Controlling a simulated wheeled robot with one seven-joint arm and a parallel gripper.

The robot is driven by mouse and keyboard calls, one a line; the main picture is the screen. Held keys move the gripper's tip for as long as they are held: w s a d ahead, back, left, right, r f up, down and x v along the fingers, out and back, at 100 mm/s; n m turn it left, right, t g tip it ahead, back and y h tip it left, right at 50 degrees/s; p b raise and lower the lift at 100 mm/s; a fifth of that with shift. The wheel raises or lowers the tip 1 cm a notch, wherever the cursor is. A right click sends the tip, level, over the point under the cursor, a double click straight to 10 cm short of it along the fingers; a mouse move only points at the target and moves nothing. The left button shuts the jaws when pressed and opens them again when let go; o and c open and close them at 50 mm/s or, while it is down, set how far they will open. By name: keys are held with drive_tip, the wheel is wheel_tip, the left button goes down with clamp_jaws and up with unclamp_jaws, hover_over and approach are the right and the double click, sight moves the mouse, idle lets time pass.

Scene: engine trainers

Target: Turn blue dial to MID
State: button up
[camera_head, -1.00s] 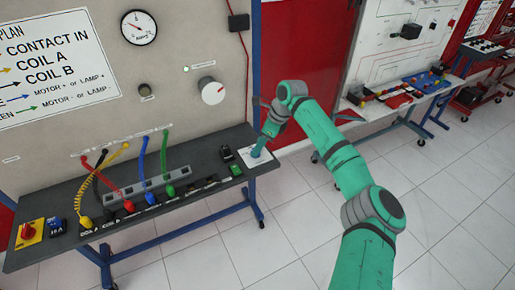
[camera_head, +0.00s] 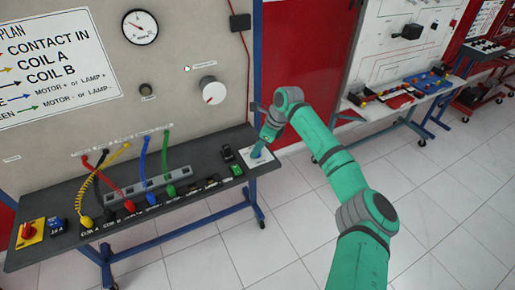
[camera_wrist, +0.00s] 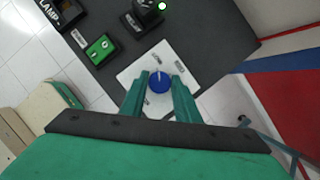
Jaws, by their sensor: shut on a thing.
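The blue dial (camera_wrist: 160,82) sits on a white plate (camera_wrist: 128,76) at the right end of the dark bench top. A pale pointer line on the dial points up and slightly left in the wrist view. My gripper (camera_wrist: 160,84) is shut on the dial, one finger on each side. In the head view my gripper (camera_head: 257,149) comes down over the white plate (camera_head: 265,160) and hides the dial.
A green block (camera_wrist: 100,49) and a black part (camera_wrist: 145,14) stand near the plate. A white knob (camera_head: 212,90) and a round gauge (camera_head: 140,27) are on the upright panel. Coloured cables (camera_head: 144,155) fill the bench's left part.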

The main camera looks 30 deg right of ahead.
drive_tip(key=shift+s+d+m, duration=0.2)
drive_tip(key=shift+d+m, duration=0.05)
drive_tip(key=shift+m, duration=0.05)
drive_tip(key=shift+s+m+h, duration=0.1)
drive_tip(key=shift+m+h, duration=0.4)
drive_tip(key=shift+m, duration=0.4)
drive_tip(key=m, duration=0.2)
drive_tip(key=m+h, duration=0.1)
drive_tip(key=shift+a+m+t, duration=0.2)
drive_tip(key=shift+m+t, duration=0.2)
drive_tip(key=m+h, duration=0.2)
drive_tip(key=m, duration=0.3)
drive_tip(key=shift+a, duration=0.2)
drive_tip(key=shift+m, duration=0.4)
drive_tip(key=o, duration=1)
drive_tip(key=shift+o, duration=0.2)
drive_tip(key=shift+a, duration=0.1)
